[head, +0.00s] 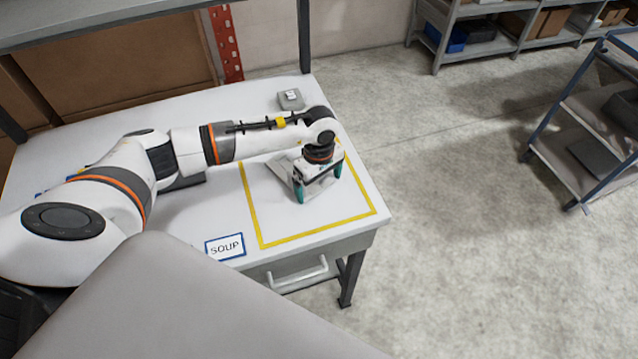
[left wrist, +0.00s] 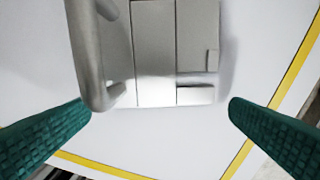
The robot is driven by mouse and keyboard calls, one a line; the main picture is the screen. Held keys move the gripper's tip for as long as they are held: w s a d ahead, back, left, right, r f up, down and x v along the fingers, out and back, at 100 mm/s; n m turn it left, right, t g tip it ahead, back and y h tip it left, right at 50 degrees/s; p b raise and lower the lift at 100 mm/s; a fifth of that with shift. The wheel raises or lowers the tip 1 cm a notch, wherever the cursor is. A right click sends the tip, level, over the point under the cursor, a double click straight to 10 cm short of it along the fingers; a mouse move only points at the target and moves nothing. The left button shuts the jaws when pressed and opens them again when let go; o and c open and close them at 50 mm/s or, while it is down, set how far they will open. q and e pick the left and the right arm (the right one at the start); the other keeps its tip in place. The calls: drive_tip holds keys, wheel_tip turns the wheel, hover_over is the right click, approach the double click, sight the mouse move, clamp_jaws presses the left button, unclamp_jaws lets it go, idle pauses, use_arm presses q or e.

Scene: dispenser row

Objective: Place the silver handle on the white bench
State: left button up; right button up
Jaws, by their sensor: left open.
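The silver handle (left wrist: 90,55) shows in the left wrist view as a curved grey bar beside a pale, blocky plate; whether the two are joined is unclear. In the head view a silver-grey piece (head: 284,172) lies inside the yellow outline on the white bench (head: 225,125), partly hidden by my left gripper (head: 319,182). The left gripper is open, pointing down over this piece. In the left wrist view its teal fingers (left wrist: 160,108) stand wide apart, one on either side, with no grip on it. My right gripper is not in view.
A small grey box (head: 291,99) stands at the bench's back edge. A SOUP label (head: 225,247) lies near the front edge, above a drawer with a grey pull (head: 299,275). A blue-framed cart (head: 590,140) stands at right; the floor between is clear.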

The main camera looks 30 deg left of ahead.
use_arm(q)
wheel_tip(320, 180, up, 11)
drive_tip(key=b, duration=0.3)
drive_tip(key=shift+b, duration=0.3)
